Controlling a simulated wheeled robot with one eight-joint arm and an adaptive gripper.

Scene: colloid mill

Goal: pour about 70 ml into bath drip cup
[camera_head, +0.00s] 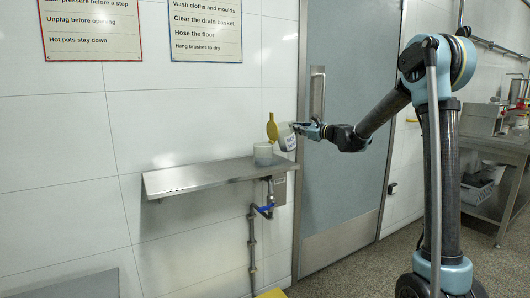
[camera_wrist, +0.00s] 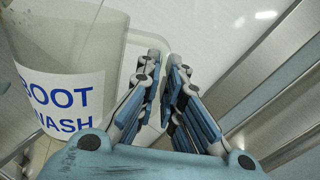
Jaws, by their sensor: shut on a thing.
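A pale jug (camera_wrist: 70,50) with a blue "BOOT WASH" label fills the left of the wrist view. In the head view the jug (camera_head: 283,132) is tilted to the left, its yellow lid (camera_head: 272,127) swung up. My gripper (camera_head: 300,129) is shut on the jug's pale handle; its fingers (camera_wrist: 170,95) close around it in the wrist view. A pale translucent cup (camera_head: 263,154), apparently the bath drip cup, stands upright on the steel shelf, just below and left of the jug's mouth. No stream is clearly visible, and I cannot tell the liquid level in the cup.
The narrow steel shelf (camera_head: 205,177) is bare left of the cup. A pipe with a blue valve handle (camera_head: 264,208) runs below it. A grey door (camera_head: 345,100) with a long handle is behind my arm. A steel bench (camera_head: 495,147) stands at the far right.

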